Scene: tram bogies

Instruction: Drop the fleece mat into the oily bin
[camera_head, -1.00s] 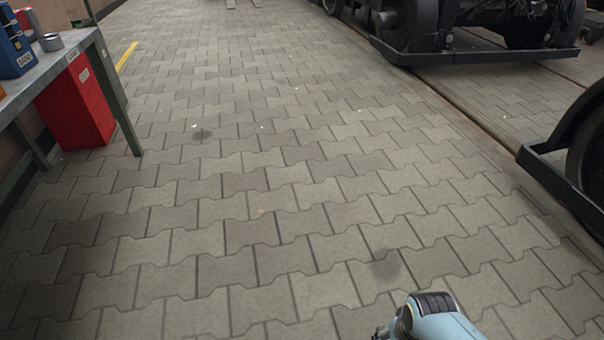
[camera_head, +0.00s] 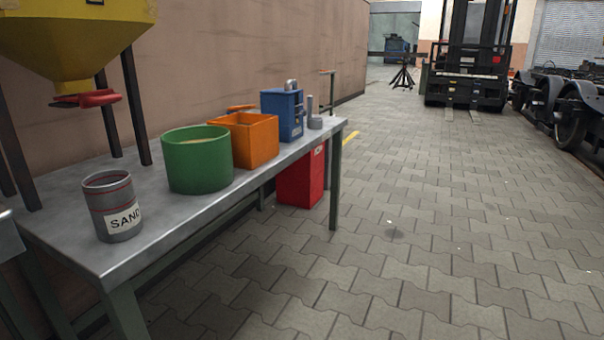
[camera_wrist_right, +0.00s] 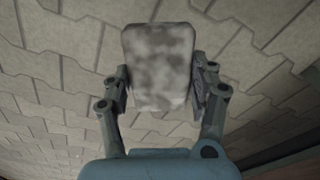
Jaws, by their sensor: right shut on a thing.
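The fleece mat (camera_wrist_right: 160,55) is a grey, mottled rectangular pad in the right wrist view. My right gripper (camera_wrist_right: 160,88) is shut on it, one finger on each side, and holds it above the paving. A red bin (camera_head: 300,182) stands on the floor under the far end of the workbench in the head view. It is the likely oily bin, but its label is too small to read and its opening is hidden under the bench top. Neither gripper shows in the head view now; my left gripper is out of sight.
The metal workbench (camera_head: 160,222) runs along the left wall. On it stand a SAND can (camera_head: 122,219), a green tub (camera_head: 197,160), an orange box (camera_head: 254,140) and a blue box (camera_head: 283,114). A yellow hopper (camera_head: 75,35) overhangs it. Paving to the right is clear; a forklift (camera_head: 470,60) stands far back.

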